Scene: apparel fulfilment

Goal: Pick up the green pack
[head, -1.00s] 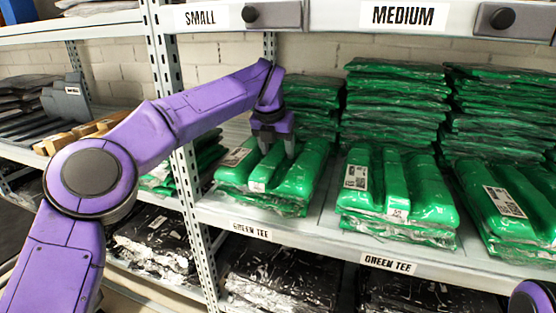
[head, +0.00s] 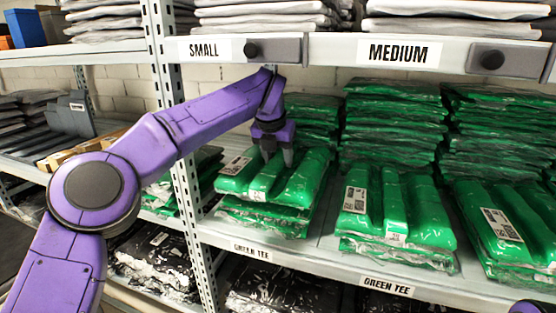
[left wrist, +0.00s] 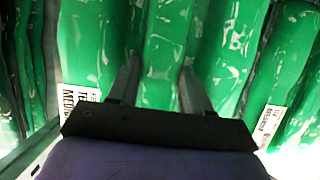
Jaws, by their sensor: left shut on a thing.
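Green plastic-wrapped packs lie in several stacks on the middle shelf. My left gripper (head: 277,157) points down over the front-left stack, below the "SMALL" sign. It is shut on the raised middle ridge of the top green pack (head: 304,176). That pack is slightly above the green packs beneath it (head: 265,217), with a dark gap between. In the left wrist view, the two fingers (left wrist: 160,66) straddle the ridge of the green pack (left wrist: 85,40), whose white label partly reads "MEDIUM". My right gripper is out of view.
A metal upright (head: 186,190) stands just left of the held pack. Another green stack (head: 420,215) is close on its right, and a taller stack (head: 392,125) stands behind. The upper shelf edge (head: 350,55) runs above, near my arm. Black packs (head: 290,290) lie below.

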